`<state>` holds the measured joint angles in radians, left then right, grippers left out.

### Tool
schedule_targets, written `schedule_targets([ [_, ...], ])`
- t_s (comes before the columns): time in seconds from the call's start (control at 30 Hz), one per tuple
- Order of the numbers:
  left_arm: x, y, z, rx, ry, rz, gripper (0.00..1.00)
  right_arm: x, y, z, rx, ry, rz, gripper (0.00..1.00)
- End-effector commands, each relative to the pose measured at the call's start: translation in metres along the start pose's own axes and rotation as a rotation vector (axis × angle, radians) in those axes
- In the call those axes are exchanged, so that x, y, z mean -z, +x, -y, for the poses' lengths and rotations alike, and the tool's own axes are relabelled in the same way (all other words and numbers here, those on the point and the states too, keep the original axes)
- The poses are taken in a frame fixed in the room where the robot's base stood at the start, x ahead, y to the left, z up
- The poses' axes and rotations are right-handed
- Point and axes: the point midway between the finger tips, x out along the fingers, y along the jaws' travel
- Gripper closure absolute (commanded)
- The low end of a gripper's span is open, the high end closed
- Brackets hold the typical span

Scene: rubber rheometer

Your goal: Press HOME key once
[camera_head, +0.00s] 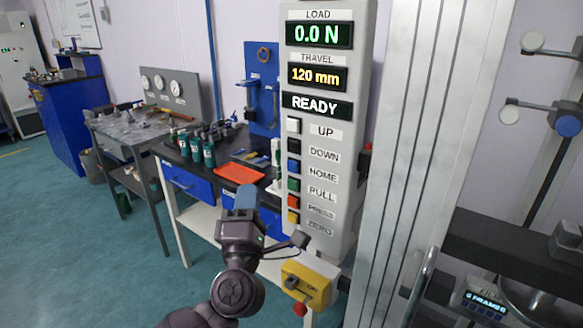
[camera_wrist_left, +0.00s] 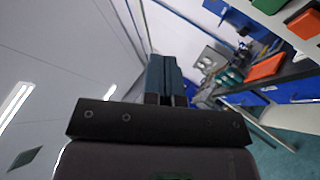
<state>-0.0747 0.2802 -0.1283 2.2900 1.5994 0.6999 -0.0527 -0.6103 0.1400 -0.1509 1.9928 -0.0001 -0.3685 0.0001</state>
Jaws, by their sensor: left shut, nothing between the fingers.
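The control panel (camera_head: 330,235) stands upright with a column of small square keys. The HOME key is the blue key (camera_head: 293,165), third from the top, beside the HOME label (camera_head: 322,175). The black DOWN key (camera_head: 293,145) is above it and the green PULL key (camera_head: 293,184) below it. The displays read 0.0 N, 120 mm and READY. My left gripper (camera_head: 245,192) is shut and empty, left of the key column and lower than the HOME key in the picture, apart from the keys. Its closed fingers (camera_wrist_left: 164,78) also show in the left wrist view.
A yellow switch box (camera_head: 308,284) with a red knob hangs below the panel. Metal columns (camera_head: 402,150) rise to the right. Behind my gripper is a workbench with an orange tray (camera_head: 240,173) and several teal bottles. Open floor (camera_head: 90,240) lies to the left.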

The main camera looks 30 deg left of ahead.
Motion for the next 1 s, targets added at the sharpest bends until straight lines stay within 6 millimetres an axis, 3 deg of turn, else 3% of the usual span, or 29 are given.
schedule_targets([
  [0.57,-0.031,0.041,0.033,0.001,0.001,0.002,1.0,-0.006,0.016,0.002,0.008,-0.011,-0.002,0.57],
  [0.7,-0.038,0.052,0.036,-0.002,0.0,0.0,1.0,0.003,0.013,0.001,0.007,-0.011,-0.014,0.57],
  [1.0,-0.044,0.06,0.043,-0.001,0.0,0.0,1.0,0.001,0.011,0.001,0.006,-0.01,-0.011,0.57],
])
